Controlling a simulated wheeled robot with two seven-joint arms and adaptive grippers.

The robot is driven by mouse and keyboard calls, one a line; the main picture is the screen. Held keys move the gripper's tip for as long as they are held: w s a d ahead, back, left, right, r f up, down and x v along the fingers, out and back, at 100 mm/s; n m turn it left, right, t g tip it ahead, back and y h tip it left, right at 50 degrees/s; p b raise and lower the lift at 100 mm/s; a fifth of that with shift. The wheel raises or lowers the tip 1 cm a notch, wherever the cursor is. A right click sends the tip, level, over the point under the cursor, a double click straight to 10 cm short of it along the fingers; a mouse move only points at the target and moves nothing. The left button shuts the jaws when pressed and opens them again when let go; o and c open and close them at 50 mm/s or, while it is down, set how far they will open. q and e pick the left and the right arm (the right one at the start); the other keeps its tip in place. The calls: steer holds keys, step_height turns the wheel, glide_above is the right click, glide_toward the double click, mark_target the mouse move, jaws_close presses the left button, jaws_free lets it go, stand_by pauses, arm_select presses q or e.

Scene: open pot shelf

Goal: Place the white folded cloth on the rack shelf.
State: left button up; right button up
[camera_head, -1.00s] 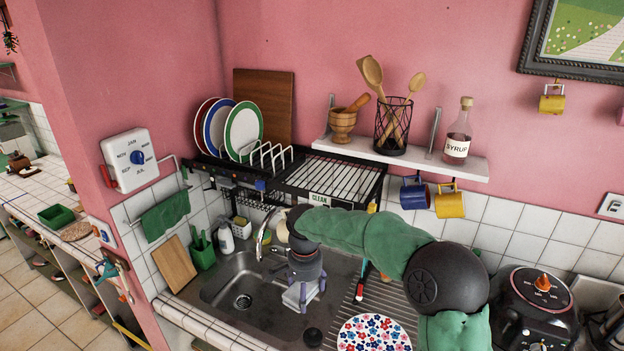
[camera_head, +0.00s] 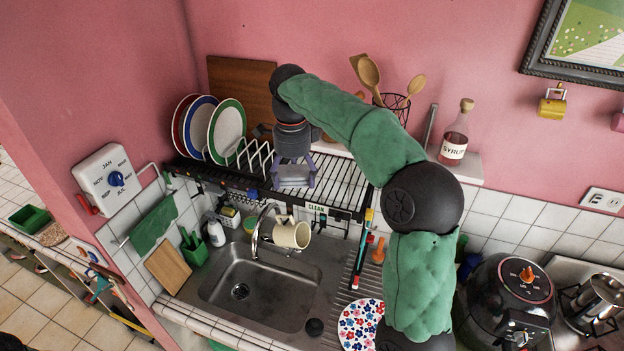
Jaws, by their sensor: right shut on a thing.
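My right gripper (camera_head: 294,178) points down over the black wire rack shelf (camera_head: 343,188), just right of the plate slots. It is shut on the white folded cloth (camera_head: 294,183), which shows as a small pale shape between the fingers. The cloth is low over the rack bars; I cannot tell whether it touches them. My green-sleeved right arm reaches in from the lower right and hides part of the wall shelf. My left gripper is not in view.
Three plates (camera_head: 226,131) stand in the rack's left side, before a brown board (camera_head: 240,88). A cream mug (camera_head: 291,234) hangs below the rack by the tap, over the sink (camera_head: 262,288). A syrup bottle (camera_head: 455,135) stands on the wall shelf. The rack's right part is bare.

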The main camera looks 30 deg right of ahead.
steer(key=w+d+f+p, duration=0.3)
steer(key=w+d, duration=0.1)
steer(key=d, duration=0.2)
glide_above(314, 192)
steer(key=f, duration=0.4)
steer(key=shift+s+a+f+p, duration=0.25)
steer(key=shift+a+f+p, duration=0.05)
steer(key=shift+f+p, duration=0.1)
steer(key=shift+w+d+f, duration=0.2)
steer(key=shift+d+f, duration=0.1)
steer(key=shift+f, duration=0.2)
step_height(314, 192, down, 3)
steer(key=shift+w+d+r+p, duration=0.1)
steer(key=shift+d+p, duration=0.05)
steer(key=shift+p, duration=0.8)
steer(key=shift+f, duration=0.3)
steer(key=shift+f, duration=0.15)
steer(key=o, duration=0.9)
